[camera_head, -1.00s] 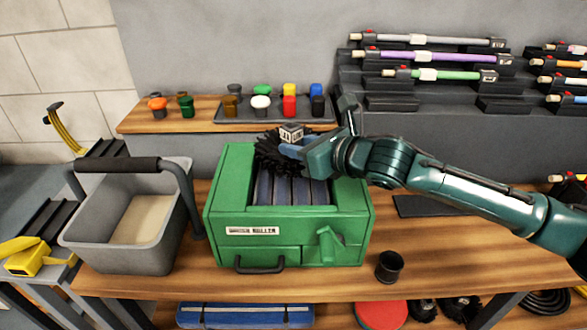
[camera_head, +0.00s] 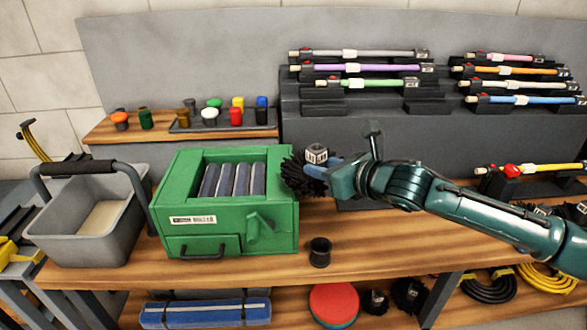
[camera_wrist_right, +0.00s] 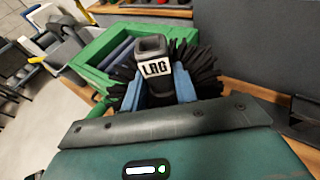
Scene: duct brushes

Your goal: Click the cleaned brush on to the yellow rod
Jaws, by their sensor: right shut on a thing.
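My right gripper (camera_head: 325,169) is shut on a round brush with black bristles (camera_head: 298,180). In the right wrist view the blue fingers (camera_wrist_right: 160,84) clasp the brush hub, and its grey socket (camera_wrist_right: 153,46) with an "LRG" label points up. The brush bristles (camera_wrist_right: 203,68) fan out around the fingers. The brush is held at the right edge of the green cleaning box (camera_head: 175,237); whether it touches the box cannot be told. The yellow rod (camera_head: 550,169) lies on a dark holder at the far right, with a red part near its left end. My left gripper is not in view.
Racks with grey, purple (camera_head: 360,68), green, orange and blue (camera_head: 525,100) rods stand at the back. A black cup (camera_head: 320,252) stands on the bench (camera_head: 385,245) before the brush. A grey bucket (camera_head: 75,230) is at left. Coloured caps sit on the back shelf.

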